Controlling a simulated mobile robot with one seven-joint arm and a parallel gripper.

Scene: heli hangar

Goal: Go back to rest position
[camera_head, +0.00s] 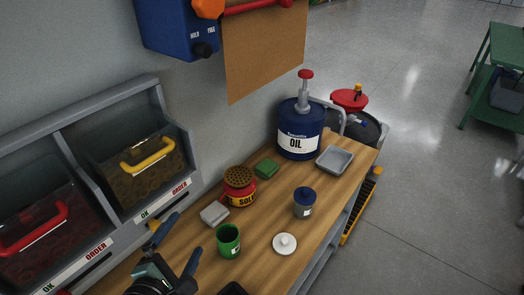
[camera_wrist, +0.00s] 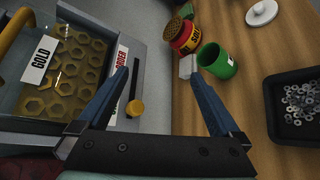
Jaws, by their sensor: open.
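My gripper (camera_head: 175,247) is at the bottom left of the head view, above the wooden bench near the storage bins. In the wrist view its two blue fingers (camera_wrist: 162,78) are spread wide, with nothing between them. A green cup (camera_head: 228,240) stands on the bench to the right of my gripper; it also shows in the wrist view (camera_wrist: 217,61) beyond the right fingertip. A red and yellow tin (camera_head: 240,188) with a perforated top stands farther back.
The bench (camera_head: 262,225) also holds a grey block (camera_head: 214,214), a white lid (camera_head: 284,243), a blue-lidded jar (camera_head: 304,203), a green sponge (camera_head: 266,168), an oil drum (camera_head: 301,135) and a grey tray (camera_head: 335,159). A black tray of nuts (camera_wrist: 298,106) is at right. Bins (camera_head: 140,172) stand left.

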